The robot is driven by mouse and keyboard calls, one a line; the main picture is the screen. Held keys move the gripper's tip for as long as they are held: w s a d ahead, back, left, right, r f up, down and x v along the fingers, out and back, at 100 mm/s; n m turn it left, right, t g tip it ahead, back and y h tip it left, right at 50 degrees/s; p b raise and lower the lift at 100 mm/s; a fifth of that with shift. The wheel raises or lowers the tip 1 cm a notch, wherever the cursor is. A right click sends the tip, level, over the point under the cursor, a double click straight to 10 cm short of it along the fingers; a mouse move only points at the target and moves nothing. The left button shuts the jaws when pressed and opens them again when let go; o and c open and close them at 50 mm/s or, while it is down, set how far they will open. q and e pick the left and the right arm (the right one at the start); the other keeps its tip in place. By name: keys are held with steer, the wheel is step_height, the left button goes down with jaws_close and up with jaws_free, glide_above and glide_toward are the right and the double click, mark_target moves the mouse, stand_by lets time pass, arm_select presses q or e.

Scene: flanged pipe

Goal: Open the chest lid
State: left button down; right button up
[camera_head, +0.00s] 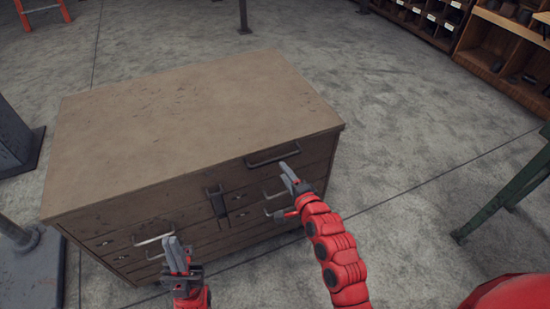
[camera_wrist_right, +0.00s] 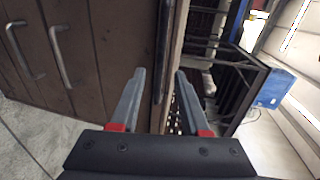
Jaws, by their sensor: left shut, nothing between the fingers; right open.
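The wooden chest (camera_head: 110,232) stands on the floor with its brown lid (camera_head: 190,115) lying flat and closed. A dark bar handle (camera_head: 273,155) sits at the lid's front edge, right of centre. A dark latch (camera_head: 216,200) hangs at the middle of the front. My right gripper (camera_head: 290,180) is open just below the lid handle. In the right wrist view its fingers (camera_wrist_right: 160,98) point toward the dark handle bar (camera_wrist_right: 161,45); contact is not visible. My left gripper (camera_head: 175,254) is shut and empty, near the left drawer handle (camera_head: 154,239).
Lighter drawer handles (camera_wrist_right: 59,55) stick out from the chest front near both grippers. Shelving (camera_head: 510,45) stands at the back right, a green table leg (camera_head: 500,190) at the right, and a grey machine base (camera_head: 35,270) at the left. The floor right of the chest is clear.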

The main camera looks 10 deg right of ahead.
mark_target(276, 161)
steer(key=x, duration=0.8)
steer(key=shift+w, duration=0.1)
steer(key=shift+c, duration=0.2)
jaws_close()
stand_by(1.1)
